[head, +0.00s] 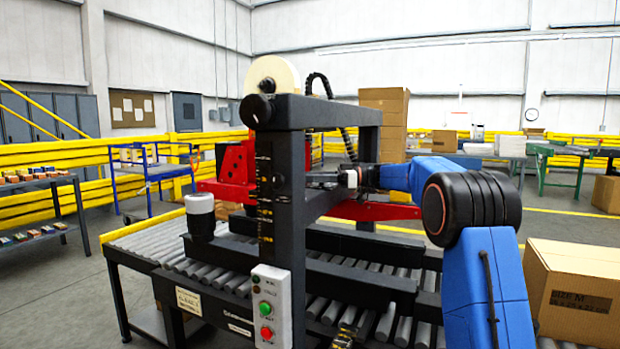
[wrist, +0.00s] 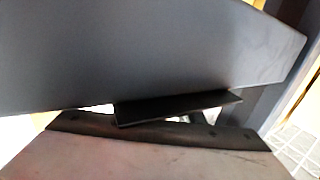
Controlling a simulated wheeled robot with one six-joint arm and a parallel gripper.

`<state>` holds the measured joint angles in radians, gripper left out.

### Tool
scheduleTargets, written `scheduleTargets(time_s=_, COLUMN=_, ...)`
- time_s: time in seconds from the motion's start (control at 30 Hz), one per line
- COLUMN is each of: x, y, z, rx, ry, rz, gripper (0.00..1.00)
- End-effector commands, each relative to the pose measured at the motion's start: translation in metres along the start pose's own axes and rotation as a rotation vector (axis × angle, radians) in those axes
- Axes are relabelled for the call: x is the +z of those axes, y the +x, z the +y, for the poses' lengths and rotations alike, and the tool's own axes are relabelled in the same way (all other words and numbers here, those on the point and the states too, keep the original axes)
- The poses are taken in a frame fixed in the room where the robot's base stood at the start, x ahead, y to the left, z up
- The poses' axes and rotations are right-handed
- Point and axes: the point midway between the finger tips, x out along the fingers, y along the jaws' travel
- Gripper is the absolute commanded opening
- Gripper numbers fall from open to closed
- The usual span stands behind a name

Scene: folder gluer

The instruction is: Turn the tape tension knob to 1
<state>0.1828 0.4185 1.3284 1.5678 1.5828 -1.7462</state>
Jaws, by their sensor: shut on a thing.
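My gripper (head: 340,179) reaches in from the right, behind the black upright post of the carton machine, at the height of its red carriage. The post and frame partly hide its fingers in the head view. In the wrist view, a broad grey surface fills the top and a paler finger with a dark edge strip lies below. A narrow black bar (wrist: 180,106), apparently the grip of the tape tension knob, sits between them, and my gripper is shut on it. The knob's scale and the figure 1 cannot be seen.
The black machine frame (head: 283,190) stands close around my gripper. A tape roll (head: 272,75) sits on top, and a control box (head: 270,308) with green and red buttons is below. Rollers (head: 150,240) run beneath. A cardboard box (head: 575,295) is at right.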

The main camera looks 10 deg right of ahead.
Motion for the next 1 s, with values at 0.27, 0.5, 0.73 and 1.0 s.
scheduleTargets(time_s=0.27, x=0.001, y=-0.001, z=-0.007, rx=-0.233, ry=-0.001, rz=0.0, gripper=0.12)
scheduleTargets(time_s=0.5, x=0.001, y=-0.002, z=-0.013, rx=-0.372, ry=-0.001, rz=0.0, gripper=0.12)
scheduleTargets(time_s=0.73, x=0.0, y=-0.003, z=-0.016, rx=-0.437, ry=-0.001, rz=0.0, gripper=0.12)
scheduleTargets(time_s=1.0, x=-0.001, y=-0.002, z=-0.017, rx=-0.457, ry=-0.001, rz=0.0, gripper=0.12)
